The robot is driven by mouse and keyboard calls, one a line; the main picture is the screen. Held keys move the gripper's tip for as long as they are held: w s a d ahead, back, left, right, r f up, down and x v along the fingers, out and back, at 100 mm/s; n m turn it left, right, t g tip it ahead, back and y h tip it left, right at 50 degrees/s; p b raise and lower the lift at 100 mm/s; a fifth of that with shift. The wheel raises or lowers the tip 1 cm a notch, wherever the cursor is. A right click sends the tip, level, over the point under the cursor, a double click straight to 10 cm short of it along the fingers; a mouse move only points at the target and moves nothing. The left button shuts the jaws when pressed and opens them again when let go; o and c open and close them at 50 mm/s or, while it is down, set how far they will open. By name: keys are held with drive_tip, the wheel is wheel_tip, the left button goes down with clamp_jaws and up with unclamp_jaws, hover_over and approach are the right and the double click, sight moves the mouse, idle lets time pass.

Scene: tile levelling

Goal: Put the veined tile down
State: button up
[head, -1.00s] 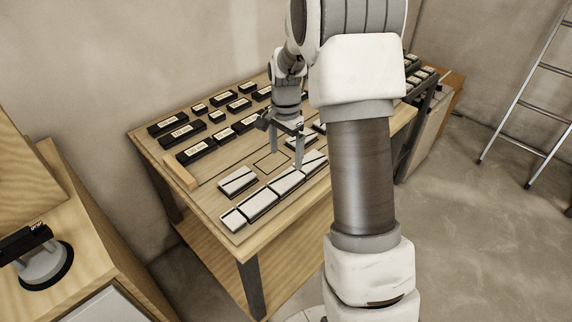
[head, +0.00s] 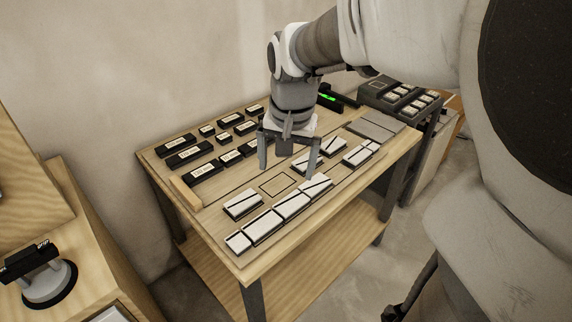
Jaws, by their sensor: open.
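White tiles with dark diagonal veins lie on the wooden table. Several form a front row, including a veined tile (head: 316,186) at its right end and another veined tile (head: 291,204) left of it. A veined tile (head: 242,203) lies apart on the left, and more (head: 333,147) lie to the right. I cannot tell which one the task means. My gripper (head: 287,173) is open, fingers pointing down, with no tile visible between them. Its right finger overlaps the front row's right end in the picture; contact is unclear. A square outline (head: 278,185) on the board is empty.
Black labelled blocks (head: 190,156) stand at the back left, with a wooden strip (head: 185,192) before them. Grey plates (head: 374,125) and a dark rack (head: 400,97) are at the right. A device with a green light (head: 328,98) is behind.

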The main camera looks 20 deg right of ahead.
drive_tip(key=s+a+r+n+t, duration=0.1)
drive_tip(key=s+a+n, duration=0.1)
drive_tip(key=s, duration=0.4)
drive_tip(key=s+a+r+n+t, duration=0.2)
drive_tip(key=s+n, duration=0.2)
drive_tip(key=s, duration=0.3)
drive_tip(key=shift+s+r+n, duration=0.15)
drive_tip(key=shift+n, duration=0.25)
